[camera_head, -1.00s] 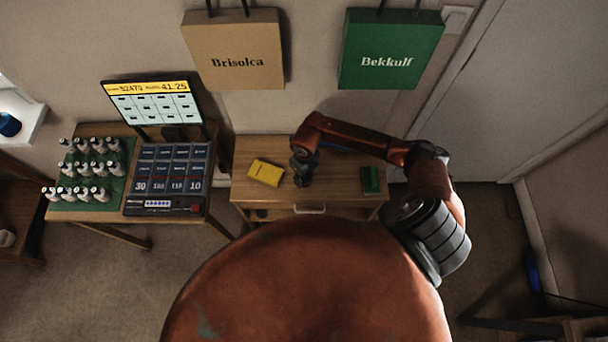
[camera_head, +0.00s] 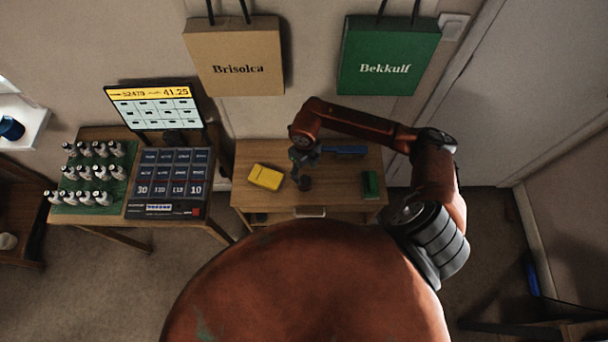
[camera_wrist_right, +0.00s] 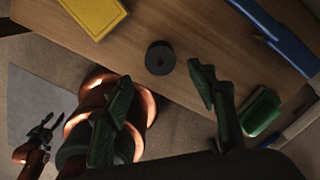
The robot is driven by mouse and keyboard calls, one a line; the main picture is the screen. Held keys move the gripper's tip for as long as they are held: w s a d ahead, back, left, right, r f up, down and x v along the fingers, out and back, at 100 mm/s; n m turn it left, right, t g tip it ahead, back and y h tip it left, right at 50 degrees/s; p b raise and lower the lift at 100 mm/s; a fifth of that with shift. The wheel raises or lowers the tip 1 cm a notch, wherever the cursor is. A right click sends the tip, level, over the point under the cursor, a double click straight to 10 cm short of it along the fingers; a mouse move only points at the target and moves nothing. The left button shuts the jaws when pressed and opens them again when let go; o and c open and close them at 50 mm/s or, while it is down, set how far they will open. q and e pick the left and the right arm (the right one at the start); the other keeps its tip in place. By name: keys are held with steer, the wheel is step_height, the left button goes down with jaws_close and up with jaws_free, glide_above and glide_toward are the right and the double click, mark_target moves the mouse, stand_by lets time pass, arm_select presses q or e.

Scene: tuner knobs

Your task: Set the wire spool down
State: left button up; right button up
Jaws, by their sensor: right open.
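The wire spool (camera_head: 305,184) is a small dark ring-shaped thing on the wooden desk (camera_head: 345,200). The right wrist view shows the spool (camera_wrist_right: 152,64) end-on, with its centre hole facing up. My right gripper (camera_head: 300,163) is open and empty, above and apart from the spool. In the right wrist view its two dark green fingers (camera_wrist_right: 160,75) are spread wide, with the spool showing between and beyond the tips. My left gripper (camera_wrist_right: 52,121) shows small at the lower left of that view, jaws apart and empty; it is hidden in the head view.
A yellow box (camera_head: 266,177) lies left of the spool and a green box (camera_head: 371,184) lies right. A blue object (camera_head: 345,150) lies at the back of the desk. A side table at left holds several bottles (camera_head: 88,174) and a register (camera_head: 168,180).

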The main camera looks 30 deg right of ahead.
steer(key=shift+r, duration=1.5)
